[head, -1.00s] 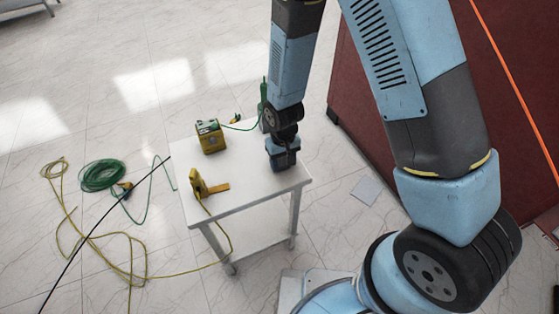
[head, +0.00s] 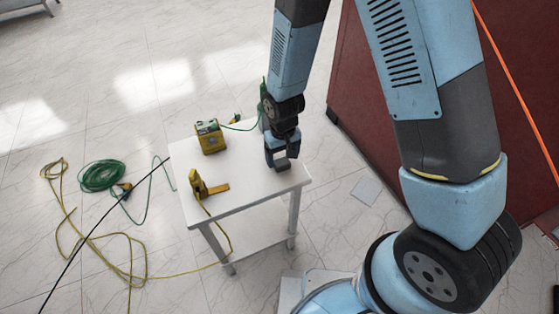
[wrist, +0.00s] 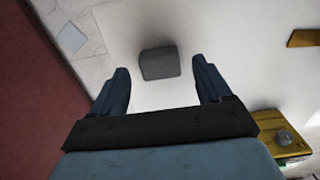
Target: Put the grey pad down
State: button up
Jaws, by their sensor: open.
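The grey pad (wrist: 159,63) lies on the white table top, seen from above in the wrist view as a small dark grey block with rounded corners. It also shows in the head view (head: 282,164), just below my gripper. My gripper (wrist: 163,82) is open, with one finger on each side of the pad's near end and clear gaps between them. Nothing is held between the fingers.
The white table (head: 241,190) also bears a yellow box device (head: 210,138) and a yellow clamp-like tool (head: 199,185). A green tool (head: 263,103) stands at the back edge. Cables lie on the floor at left; a dark red wall (head: 420,130) rises at right.

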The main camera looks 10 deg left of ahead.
aim_at(283, 163)
jog(key=shift+r, duration=4.7)
jog(key=w+d+r+m+t+y, duration=0.1)
jog(key=d+r+m, duration=0.1)
jog(key=d+r, duration=0.75)
jog(key=w+d+r+m+t, duration=0.1)
jog(key=d+r+t, duration=0.1)
jog(key=d+r, duration=0.75)
jog(key=s+d+r+m+t+h, duration=0.1)
jog(key=s+d+r+m+t, duration=0.1)
jog(key=s+d+r, duration=0.8)
notch_tip(283, 163, up, 4)
jog(key=s+m, duration=0.1)
jog(key=s, duration=0.1)
jog(key=shift+s+d+f+t, duration=0.2)
jog(key=shift+s+d+t, duration=0.1)
jog(key=shift+w, duration=0.1)
